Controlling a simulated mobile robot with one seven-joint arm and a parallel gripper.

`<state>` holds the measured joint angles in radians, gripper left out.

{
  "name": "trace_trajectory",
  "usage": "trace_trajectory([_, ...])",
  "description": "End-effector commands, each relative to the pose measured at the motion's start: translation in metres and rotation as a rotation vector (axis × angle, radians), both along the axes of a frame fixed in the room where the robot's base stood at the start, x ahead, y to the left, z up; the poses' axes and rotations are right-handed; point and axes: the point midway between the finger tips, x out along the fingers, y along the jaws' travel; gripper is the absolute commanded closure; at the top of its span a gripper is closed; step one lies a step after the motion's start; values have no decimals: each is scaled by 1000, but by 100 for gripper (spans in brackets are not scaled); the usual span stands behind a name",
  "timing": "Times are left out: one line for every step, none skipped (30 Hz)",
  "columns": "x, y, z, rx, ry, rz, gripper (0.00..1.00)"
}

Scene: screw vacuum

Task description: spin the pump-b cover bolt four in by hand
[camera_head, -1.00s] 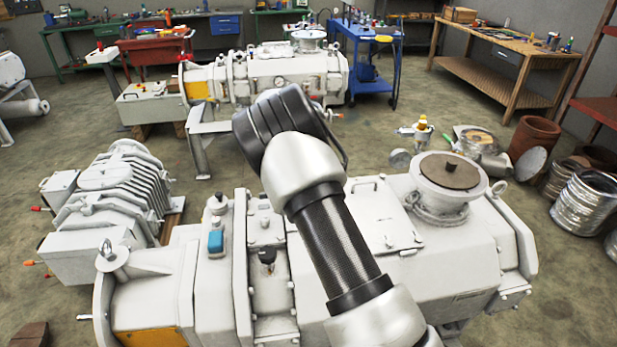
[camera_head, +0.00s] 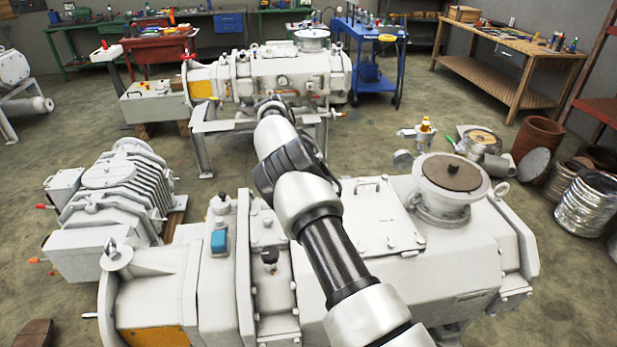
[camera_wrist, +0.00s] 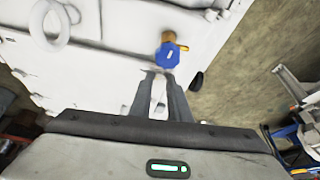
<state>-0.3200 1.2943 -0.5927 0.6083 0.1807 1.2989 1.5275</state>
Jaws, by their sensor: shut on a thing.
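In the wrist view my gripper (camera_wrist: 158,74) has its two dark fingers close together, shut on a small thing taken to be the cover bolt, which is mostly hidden. The fingertips point at a pale machine casing (camera_wrist: 110,22). A blue fitting with a brass neck (camera_wrist: 168,54) shows just beyond the tips; whether they touch it I cannot tell. In the head view my gripper is hidden behind my arm, which reaches toward the far white pump (camera_head: 270,75). A large white pump (camera_head: 345,235) stands in front. No marking tells which is pump-b.
A ribbed grey pump unit (camera_head: 110,200) stands at the left. A blue cart (camera_head: 372,70) is right of the far pump. A wooden bench (camera_head: 515,60), metal drums (camera_head: 583,200) and small parts are at the right. Open floor (camera_head: 235,165) lies between the pumps.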

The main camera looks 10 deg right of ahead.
Motion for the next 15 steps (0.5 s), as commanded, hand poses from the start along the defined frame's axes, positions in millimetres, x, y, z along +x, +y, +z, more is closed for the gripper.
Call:
trace_trajectory([1, 0, 1, 0, -2, -13, 100])
trace_trajectory([1, 0, 1, 1, -2, -22, 100])
trace_trajectory([1, 0, 1, 1, -1, -30, 100])
trace_trajectory([1, 0, 0, 1, 0, -35, 100])
trace_trajectory([1, 0, 0, 1, -1, -40, 100])
trace_trajectory([1, 0, 1, 1, -2, -45, 100])
trace_trajectory([1, 0, 1, 1, -2, -48, 100])
trace_trajectory([1, 0, 1, 1, -1, -49, 100])
trace_trajectory([1, 0, 1, 1, -1, -52, 100])
trace_trajectory([1, 1, 1, 1, -1, -53, 100])
trace_trajectory([1, 1, 1, 1, -1, -53, 100])
trace_trajectory([1, 1, 1, 1, -1, -53, 100])
trace_trajectory([1, 1, 1, 1, -1, -53, 100])
trace_trajectory([1, 1, 1, 1, -1, -53, 100])
trace_trajectory([1, 1, 1, 1, -1, -53, 100])
